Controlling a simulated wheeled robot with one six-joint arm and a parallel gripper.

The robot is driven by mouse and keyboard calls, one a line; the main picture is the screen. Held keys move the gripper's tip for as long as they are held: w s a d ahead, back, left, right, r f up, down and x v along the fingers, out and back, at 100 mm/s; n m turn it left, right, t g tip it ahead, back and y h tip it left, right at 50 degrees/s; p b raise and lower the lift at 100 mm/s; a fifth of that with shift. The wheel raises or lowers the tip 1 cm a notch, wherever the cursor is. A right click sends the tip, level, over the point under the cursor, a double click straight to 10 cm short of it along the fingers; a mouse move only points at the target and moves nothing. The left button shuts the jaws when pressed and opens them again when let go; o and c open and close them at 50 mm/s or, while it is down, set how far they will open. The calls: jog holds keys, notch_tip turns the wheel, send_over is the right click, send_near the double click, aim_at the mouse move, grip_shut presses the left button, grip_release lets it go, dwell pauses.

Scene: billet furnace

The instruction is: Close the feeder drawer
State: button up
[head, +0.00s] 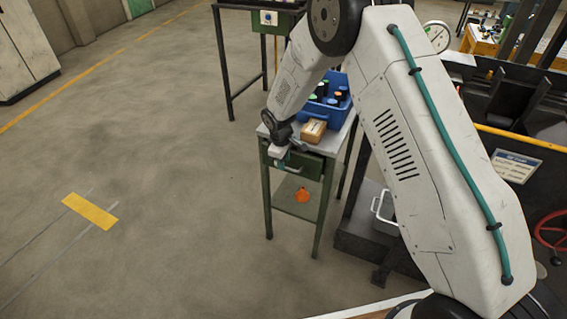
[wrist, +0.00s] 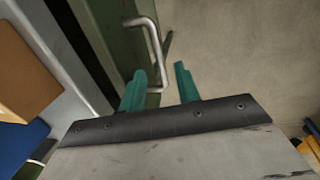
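The feeder drawer (head: 313,168) is a green drawer under the grey top of a small green stand. In the wrist view its green front (wrist: 112,28) stands beside the tabletop edge, with a dark gap between them; how far it is open is hard to tell. Its bent metal handle (wrist: 156,45) sticks out from the front. My gripper (wrist: 160,84) has two teal fingers, apart, with the handle's near end between them, close to the left finger. Contact is not clear. In the head view my gripper (head: 281,162) is at the drawer front, partly hidden by my wrist.
On the stand's top (head: 333,142) are a brown box (head: 313,131) and a blue bin (head: 338,118) with several bottles. Dark machinery (head: 520,110) stands to the right. The floor to the left is clear.

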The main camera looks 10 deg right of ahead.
notch_tip(320, 180, up, 6)
jog(key=shift+s+a, duration=0.35)
jog(key=shift+s, duration=0.1)
